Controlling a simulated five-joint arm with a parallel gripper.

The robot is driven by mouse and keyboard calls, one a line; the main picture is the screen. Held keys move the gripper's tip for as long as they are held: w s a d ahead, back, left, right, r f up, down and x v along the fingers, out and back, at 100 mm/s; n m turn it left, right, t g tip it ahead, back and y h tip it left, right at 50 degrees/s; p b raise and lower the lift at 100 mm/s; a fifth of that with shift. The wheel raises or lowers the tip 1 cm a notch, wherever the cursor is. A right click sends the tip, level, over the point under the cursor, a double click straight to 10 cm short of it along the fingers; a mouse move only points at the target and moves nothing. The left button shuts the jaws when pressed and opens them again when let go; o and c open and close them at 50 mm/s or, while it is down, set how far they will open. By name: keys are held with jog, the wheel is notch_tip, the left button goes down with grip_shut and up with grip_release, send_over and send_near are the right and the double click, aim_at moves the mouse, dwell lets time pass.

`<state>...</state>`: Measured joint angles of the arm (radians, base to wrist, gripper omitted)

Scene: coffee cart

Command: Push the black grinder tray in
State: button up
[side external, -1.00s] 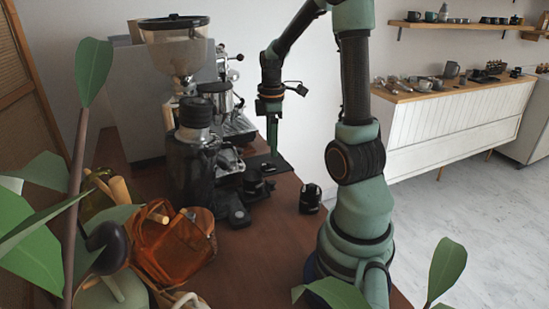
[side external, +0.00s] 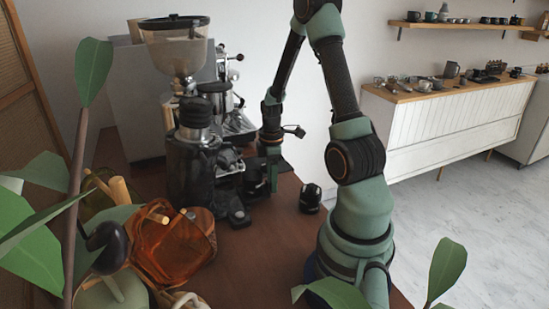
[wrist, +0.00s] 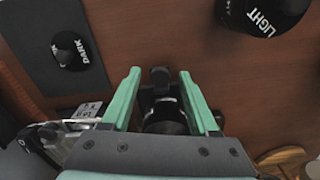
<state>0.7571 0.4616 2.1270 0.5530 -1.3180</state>
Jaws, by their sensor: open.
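The black grinder (side external: 193,165) with its clear hopper stands on the brown counter in the side external view. My gripper (side external: 271,183) is lowered right of the grinder, pointing down, close above the counter. In the wrist view its two green fingers (wrist: 162,90) are apart. A black rounded piece (wrist: 165,118) with a small knob shows between and below them, seemingly the grinder tray; I cannot tell whether the fingers touch it. In the side external view my gripper largely hides this piece. Another low black part (side external: 238,213) sticks out at the grinder's foot.
A black canister marked LIGHT (wrist: 265,15) stands right of my gripper in the side view. A canister marked DARK (wrist: 70,52) sits on a dark mat (wrist: 35,35). An orange container (side external: 172,240) stands in front.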

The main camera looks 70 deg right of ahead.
grip_shut()
dwell(1.4)
